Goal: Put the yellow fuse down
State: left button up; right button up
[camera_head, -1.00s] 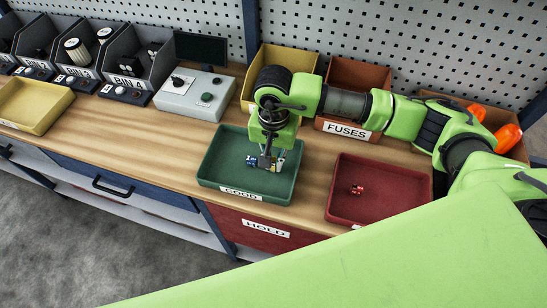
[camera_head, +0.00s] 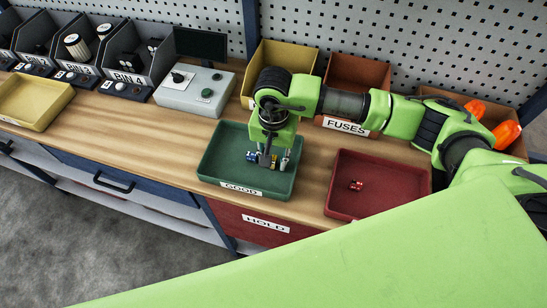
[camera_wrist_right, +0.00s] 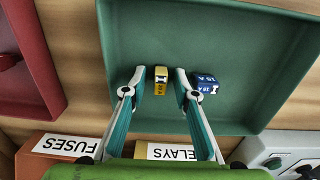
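The yellow fuse (camera_wrist_right: 160,80) sits in the green tray marked GOOD (camera_head: 205,166), between the fingertips of my right gripper (camera_wrist_right: 159,78). A gap shows on each side of it, so the gripper is open around it. A blue fuse (camera_wrist_right: 206,83) lies in the same tray beside the right-hand finger in the wrist view; it also shows in the head view (camera_head: 251,156). In the head view my right gripper (camera_head: 274,160) points down into the tray and largely hides the yellow fuse. My left gripper is not in view.
A red tray (camera_head: 388,205) with a small red fuse (camera_head: 356,185) stands to the right. Behind are a yellow bin (camera_head: 283,58), the FUSES bin (camera_head: 357,73) and a grey control box (camera_head: 189,92). The green tray's near area is bare.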

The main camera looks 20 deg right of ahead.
aim_at(274, 159)
jog(key=shift+r, duration=0.25)
notch_tip(274, 159, up, 12)
jog(key=b, duration=0.4)
jog(key=shift+f, duration=0.1)
